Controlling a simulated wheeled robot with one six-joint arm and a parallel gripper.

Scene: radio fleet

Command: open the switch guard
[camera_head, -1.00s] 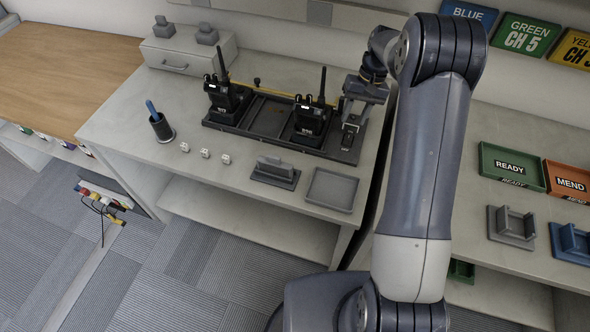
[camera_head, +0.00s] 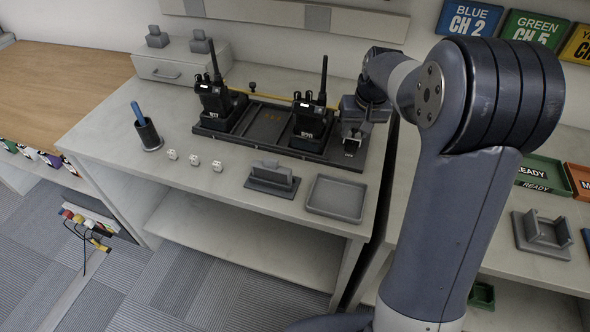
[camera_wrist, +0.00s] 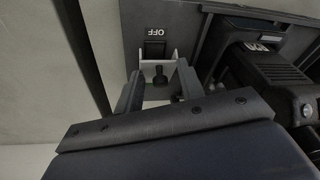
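The switch panel (camera_wrist: 131,33) fills the top middle of the wrist view. It carries an upside-down OFF label (camera_wrist: 156,31) and a dark switch (camera_wrist: 154,49). A pale bracket-like switch guard (camera_wrist: 146,63) stands just below the switch, with a dark knob in front of it. My gripper (camera_wrist: 159,80) has its two fingers apart, one on each side of the guard and knob; contact cannot be told. In the head view my gripper (camera_head: 352,146) is at the right end of the dark radio rack (camera_head: 270,128), and it hides most of the switch there.
Two radios (camera_head: 213,103) (camera_head: 309,121) stand in the rack, one close beside my gripper. An empty grey tray (camera_head: 336,198), a grey holder (camera_head: 272,178), several small white blocks and a pen cup (camera_head: 148,134) are on the bench. A drawer box (camera_head: 180,64) stands at the back.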

